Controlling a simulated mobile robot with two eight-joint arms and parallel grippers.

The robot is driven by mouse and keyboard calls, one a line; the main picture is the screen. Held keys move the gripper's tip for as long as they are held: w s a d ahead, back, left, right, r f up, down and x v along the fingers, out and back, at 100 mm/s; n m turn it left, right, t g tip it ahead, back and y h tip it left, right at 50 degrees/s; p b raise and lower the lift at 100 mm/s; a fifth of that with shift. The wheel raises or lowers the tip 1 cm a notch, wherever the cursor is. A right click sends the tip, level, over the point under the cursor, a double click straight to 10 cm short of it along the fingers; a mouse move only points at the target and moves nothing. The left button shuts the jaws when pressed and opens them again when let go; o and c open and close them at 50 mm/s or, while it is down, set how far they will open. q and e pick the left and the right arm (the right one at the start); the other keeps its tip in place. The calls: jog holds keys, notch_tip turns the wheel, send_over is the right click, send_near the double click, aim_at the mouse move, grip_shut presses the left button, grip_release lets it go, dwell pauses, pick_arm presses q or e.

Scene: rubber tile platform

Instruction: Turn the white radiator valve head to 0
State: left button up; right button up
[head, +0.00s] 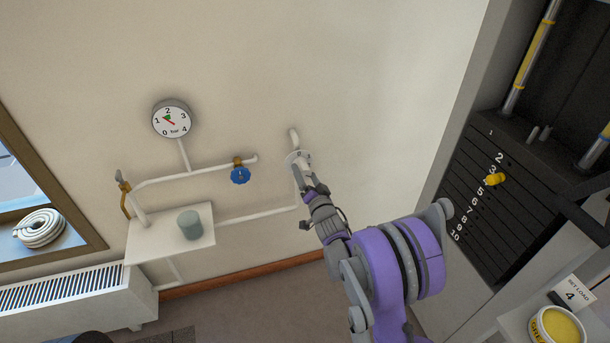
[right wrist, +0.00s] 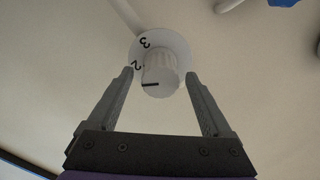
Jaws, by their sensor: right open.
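The white radiator valve head (right wrist: 160,78) is a ribbed knob with a dark line on its end face. A white dial plate (right wrist: 148,42) behind it shows the numbers 2 and 3; other marks are hidden or out of view. In the head view the valve (head: 297,157) sits on the white wall pipe, partly covered by my right gripper (head: 312,186). In the right wrist view my right gripper (right wrist: 160,72) is open, with one finger on each side of the knob and visible gaps between. My left gripper is not in view.
A blue handwheel (head: 240,175) and a round pressure gauge (head: 172,119) are on the pipework to the left. A small shelf (head: 150,242) holds a grey-green cup (head: 189,224). A radiator (head: 75,300) stands at lower left, a black weight stack (head: 500,200) at right.

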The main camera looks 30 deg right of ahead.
jog(key=shift+w, duration=0.25)
grip_shut()
dwell(0.3)
